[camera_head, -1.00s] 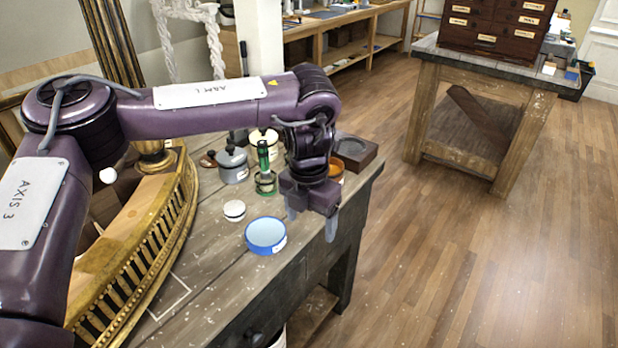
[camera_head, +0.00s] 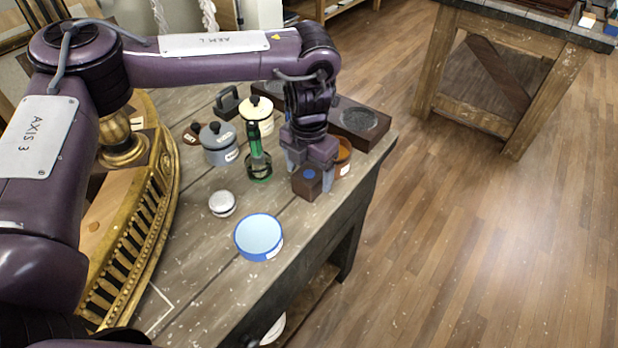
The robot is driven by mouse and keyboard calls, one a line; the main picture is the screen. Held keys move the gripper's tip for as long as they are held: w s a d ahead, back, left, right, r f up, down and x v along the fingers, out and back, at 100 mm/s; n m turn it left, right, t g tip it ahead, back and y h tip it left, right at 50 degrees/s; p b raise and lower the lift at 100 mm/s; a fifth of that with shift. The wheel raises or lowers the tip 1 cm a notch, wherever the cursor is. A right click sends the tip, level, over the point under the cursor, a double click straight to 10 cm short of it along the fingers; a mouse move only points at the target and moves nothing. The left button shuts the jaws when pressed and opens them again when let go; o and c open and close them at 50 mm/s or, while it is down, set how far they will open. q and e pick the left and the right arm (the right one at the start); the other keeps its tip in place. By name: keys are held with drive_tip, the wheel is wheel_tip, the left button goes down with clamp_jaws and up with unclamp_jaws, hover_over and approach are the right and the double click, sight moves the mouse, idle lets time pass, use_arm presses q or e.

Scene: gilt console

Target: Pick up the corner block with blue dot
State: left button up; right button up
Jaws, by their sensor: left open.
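The corner block with blue dot (camera_head: 307,186) is a small dark brown block with a blue dot on its upper part. It sits on the workbench (camera_head: 205,270) near its right edge. My left gripper (camera_head: 309,178) points down at the block, with its open fingers to either side of it or just behind it; I cannot tell whether they touch it. The orange-brown pot (camera_head: 343,158) stands right behind the gripper and is partly hidden. My right gripper is not in view.
A blue-rimmed dish (camera_head: 259,237), a small white-lidded tin (camera_head: 222,203), a green bottle-like item (camera_head: 257,155), a grey pot (camera_head: 219,145) and a cream pot (camera_head: 257,113) stand close by. A gilt console piece (camera_head: 150,220) fills the left. A dark tray (camera_head: 360,122) lies behind.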

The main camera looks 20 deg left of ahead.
use_arm(q)
wheel_tip(320, 180, down, 3)
drive_tip(key=shift+w+r, duration=0.15)
drive_tip(key=c, duration=1.1)
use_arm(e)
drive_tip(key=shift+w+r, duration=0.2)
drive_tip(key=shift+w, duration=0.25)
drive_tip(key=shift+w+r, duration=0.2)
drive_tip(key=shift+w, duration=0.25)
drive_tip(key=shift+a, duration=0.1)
